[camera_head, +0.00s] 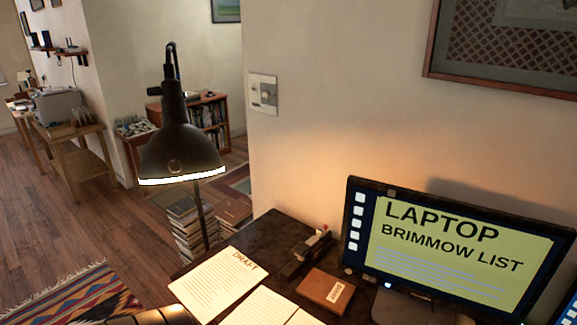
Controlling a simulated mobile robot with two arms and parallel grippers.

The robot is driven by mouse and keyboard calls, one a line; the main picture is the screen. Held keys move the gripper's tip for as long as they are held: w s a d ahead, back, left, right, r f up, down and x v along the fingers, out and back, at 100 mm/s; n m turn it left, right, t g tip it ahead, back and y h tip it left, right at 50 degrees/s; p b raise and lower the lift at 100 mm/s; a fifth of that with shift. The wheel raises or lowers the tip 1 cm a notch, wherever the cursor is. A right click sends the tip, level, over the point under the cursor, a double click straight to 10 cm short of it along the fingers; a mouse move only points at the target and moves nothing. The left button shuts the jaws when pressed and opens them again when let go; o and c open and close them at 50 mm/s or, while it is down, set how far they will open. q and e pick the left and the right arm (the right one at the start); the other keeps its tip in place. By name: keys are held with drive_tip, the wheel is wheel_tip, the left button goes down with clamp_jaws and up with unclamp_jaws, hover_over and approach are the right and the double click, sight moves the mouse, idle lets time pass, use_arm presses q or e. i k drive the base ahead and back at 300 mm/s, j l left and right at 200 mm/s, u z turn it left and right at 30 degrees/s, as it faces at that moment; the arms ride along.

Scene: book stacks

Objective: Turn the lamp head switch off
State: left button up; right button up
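The desk lamp has a dark, bell-shaped head (181,150) that hangs tilted down over the left end of the desk. A bright white band shows along its lower rim, so the lamp is lit. A small round knob-like feature (175,166) sits on the front of the head; I cannot tell for sure that it is the switch. The thin lamp pole (201,215) runs down behind the head. Neither of my grippers can be made out in this view.
The dark desk (283,232) holds papers (218,283), a brown box (325,289), a stapler-like item (306,254) and a lit monitor (452,248). A wall plate (263,94) is right of the lamp. Book stacks (190,228) stand behind. A rounded, ridged brown object (160,316) is cut off below.

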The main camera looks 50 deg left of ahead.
sight(156, 90)
drive_tip(key=u, duration=2.3)
